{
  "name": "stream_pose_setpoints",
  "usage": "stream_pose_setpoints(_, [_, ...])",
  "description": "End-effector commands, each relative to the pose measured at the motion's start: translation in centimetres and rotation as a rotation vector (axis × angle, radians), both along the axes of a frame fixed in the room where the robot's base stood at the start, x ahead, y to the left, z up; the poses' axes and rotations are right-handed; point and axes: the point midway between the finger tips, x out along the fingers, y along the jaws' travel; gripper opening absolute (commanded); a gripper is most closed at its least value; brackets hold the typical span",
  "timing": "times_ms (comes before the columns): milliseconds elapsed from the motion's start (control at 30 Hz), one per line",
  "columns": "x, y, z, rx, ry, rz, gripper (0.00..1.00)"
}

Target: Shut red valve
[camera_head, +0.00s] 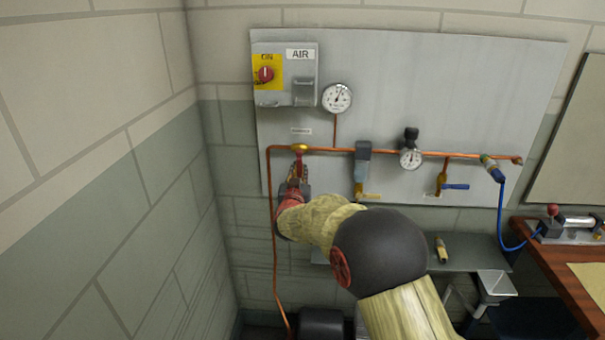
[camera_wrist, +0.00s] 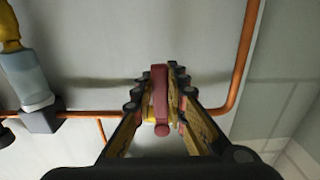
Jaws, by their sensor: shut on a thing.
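The red valve handle (camera_head: 299,159) hangs down from a yellow valve body (camera_head: 299,147) on the copper pipe, near the pipe's left bend. The handle stands crosswise to the horizontal pipe run. My gripper (camera_head: 297,172) reaches it from below and in front and is shut on it. In the wrist view the red handle (camera_wrist: 160,92) lies between the two fingers of my gripper (camera_wrist: 161,84). A little of the yellow valve body (camera_wrist: 150,107) shows behind it. My fingers hide part of the handle in the head view.
The copper pipe (camera_head: 340,150) runs along a grey panel (camera_head: 450,90). A switch box (camera_head: 285,75) and a gauge (camera_head: 337,97) are above. A filter (camera_head: 363,165), a regulator (camera_head: 410,155) and a blue-handled valve (camera_head: 453,187) are right. A wall stands close left.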

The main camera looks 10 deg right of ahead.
Motion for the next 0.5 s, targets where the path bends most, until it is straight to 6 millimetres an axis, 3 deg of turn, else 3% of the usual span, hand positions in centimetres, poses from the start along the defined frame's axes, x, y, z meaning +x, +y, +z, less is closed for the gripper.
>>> stream_pose_setpoints(500, [0.02,0.30,-0.37,0.036,-0.004,0.001,0.00])
